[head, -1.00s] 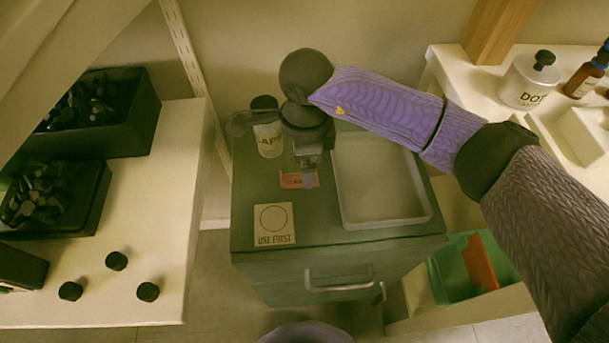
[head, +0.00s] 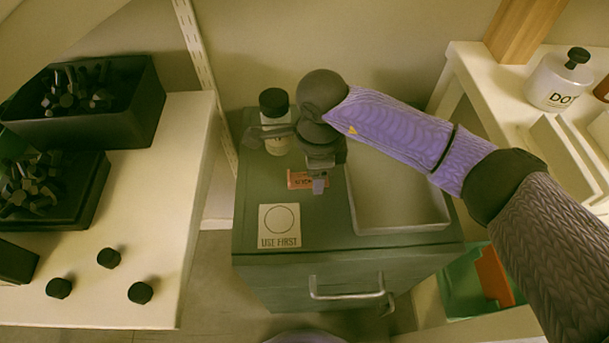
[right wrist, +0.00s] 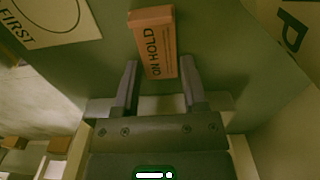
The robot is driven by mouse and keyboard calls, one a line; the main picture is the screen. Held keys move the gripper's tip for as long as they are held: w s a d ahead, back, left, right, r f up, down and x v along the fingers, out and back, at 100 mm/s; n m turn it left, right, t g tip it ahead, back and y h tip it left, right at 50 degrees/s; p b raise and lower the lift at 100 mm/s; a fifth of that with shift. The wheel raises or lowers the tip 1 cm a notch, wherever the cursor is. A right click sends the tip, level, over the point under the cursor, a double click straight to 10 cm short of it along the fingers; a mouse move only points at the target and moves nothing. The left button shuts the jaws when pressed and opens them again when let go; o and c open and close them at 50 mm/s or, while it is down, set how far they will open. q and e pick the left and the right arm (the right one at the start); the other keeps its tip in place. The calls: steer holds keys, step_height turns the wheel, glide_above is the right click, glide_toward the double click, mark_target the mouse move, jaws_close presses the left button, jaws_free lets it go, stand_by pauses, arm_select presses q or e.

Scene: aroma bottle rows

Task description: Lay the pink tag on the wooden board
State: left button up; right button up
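The pink tag (head: 300,179), printed ON HOLD, lies on the grey-green cabinet top. In the right wrist view the tag (right wrist: 153,45) has its near end in the gap between my fingertips. My right gripper (head: 319,186) is open and close above the cabinet top; the wrist view shows gaps between its fingers (right wrist: 159,85) and the tag. A pale square board (head: 279,227) with a circle and USE FIRST lies just in front of the tag; its corner (right wrist: 65,20) shows in the wrist view. My left gripper is not in view.
A bottle with a black cap (head: 274,103) stands behind the tag, partly hidden by my gripper. A shallow grey tray (head: 402,228) is to the right. Black bins and loose caps (head: 140,292) sit on the left table. A white bottle (head: 558,85) stands on the right.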

jaws_close()
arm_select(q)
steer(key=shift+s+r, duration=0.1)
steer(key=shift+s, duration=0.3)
arm_select(e)
step_height(320, 180, up, 10)
steer(key=p, duration=0.5)
steer(key=s+d+r+n, duration=0.75)
steer(key=d+n, duration=0.25)
steer(key=n, duration=0.8)
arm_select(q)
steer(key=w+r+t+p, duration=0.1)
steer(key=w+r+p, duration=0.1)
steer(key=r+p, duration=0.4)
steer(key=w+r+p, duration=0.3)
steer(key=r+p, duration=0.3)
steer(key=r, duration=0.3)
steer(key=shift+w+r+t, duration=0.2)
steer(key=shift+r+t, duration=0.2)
arm_select(e)
step_height(320, 180, up, 10)
steer(key=s, duration=0.1)
steer(key=shift+s+f, duration=0.25)
steer(key=shift+s, duration=0.1)
